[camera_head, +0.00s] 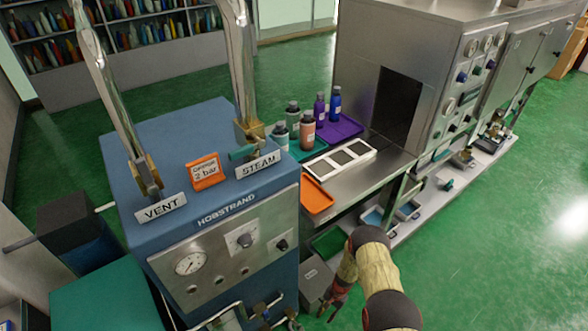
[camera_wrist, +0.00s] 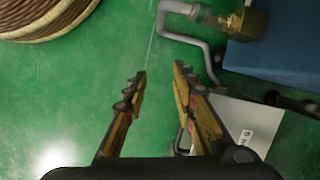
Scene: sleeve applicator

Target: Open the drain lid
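A grey box with a flat top (camera_head: 313,274) and a small label sits on the floor beside the blue boiler; it seems to be the drain box, and its lid looks shut. In the wrist view its pale labelled top (camera_wrist: 243,122) shows at lower right, partly behind a finger. A thin bent bar like a handle (camera_wrist: 179,139) shows at its left edge, partly hidden. My gripper (camera_wrist: 160,74) is open and empty, its fingers over green floor. In the head view my gripper (camera_head: 332,305) is low, close to the box's right side; contact cannot be told.
The blue boiler (camera_head: 215,182) stands left, with pipes and valves low at its front. A grey pipe with a brass fitting (camera_wrist: 205,22) runs near the fingertips. A steel bench (camera_head: 350,172) holds bottles and trays. A round brown coil (camera_wrist: 45,15) lies upper left. Floor at right is clear.

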